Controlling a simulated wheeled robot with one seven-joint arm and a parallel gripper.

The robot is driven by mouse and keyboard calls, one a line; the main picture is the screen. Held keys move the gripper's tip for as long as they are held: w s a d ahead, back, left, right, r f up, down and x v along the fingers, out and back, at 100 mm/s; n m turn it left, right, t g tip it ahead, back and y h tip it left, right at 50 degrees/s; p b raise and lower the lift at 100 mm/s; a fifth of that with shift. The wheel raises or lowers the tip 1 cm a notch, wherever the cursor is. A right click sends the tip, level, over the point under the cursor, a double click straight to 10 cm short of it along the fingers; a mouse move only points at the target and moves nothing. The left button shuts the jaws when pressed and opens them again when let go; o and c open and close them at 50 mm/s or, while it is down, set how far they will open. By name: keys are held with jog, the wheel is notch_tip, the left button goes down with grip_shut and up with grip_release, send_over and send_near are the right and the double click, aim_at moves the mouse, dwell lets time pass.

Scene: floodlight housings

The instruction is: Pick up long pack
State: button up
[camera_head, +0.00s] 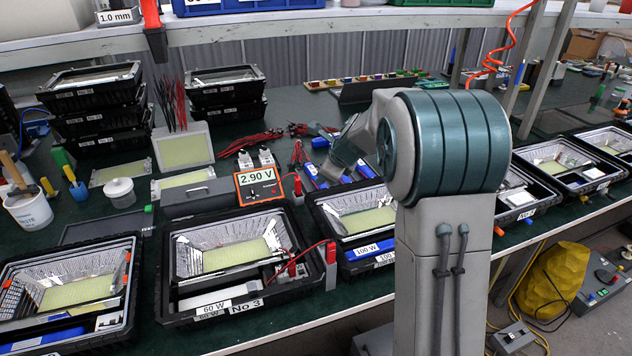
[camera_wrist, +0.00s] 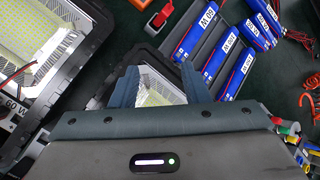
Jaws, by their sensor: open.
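Several blue packs with white labels lie on the dark green bench in the wrist view. A long one (camera_wrist: 194,32) is at the upper middle, another (camera_wrist: 219,54) is right of it, and a third (camera_wrist: 238,77) is farther right. Grey strips lie between them. Shorter-looking blue packs (camera_wrist: 257,35) sit at the upper right. I cannot tell for sure which is the long pack. In the head view, blue packs (camera_head: 312,171) show small, partly hidden behind my arm. My gripper (camera_wrist: 160,70) is open and empty, its fingers left of and below the packs.
A floodlight housing (camera_wrist: 120,75) lies under and left of my fingers. Another housing (camera_head: 163,280), labelled No 3, stands at the front of the bench. A 2.90 V meter (camera_head: 258,183) and red leads (camera_head: 253,142) are near the packs. Stacked housings (camera_head: 95,110) stand behind.

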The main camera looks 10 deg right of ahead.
aim_at(309, 168)
jog(key=w+f+m, duration=0.3)
jog(key=w+f, duration=0.1)
jog(key=w, duration=0.1)
jog(key=w+d+f+m+t, duration=0.1)
jog(key=w+f+m, duration=0.2)
jog(key=w+f, duration=0.2)
jog(key=w+d+f+m+h, duration=0.1)
jog(key=w+f+m, duration=0.2)
jog(key=w, duration=0.3)
jog(key=shift+w+f+t, duration=0.3)
jog(key=shift+w+f, duration=0.1)
jog(key=shift+f, duration=0.25)
jog(key=shift+x, duration=2.65)
jog(key=shift+w+a+r, duration=0.1)
jog(key=shift+r, duration=0.05)
jog(key=shift+c, duration=0.3)
jog(key=shift+r, duration=0.1)
grip_shut()
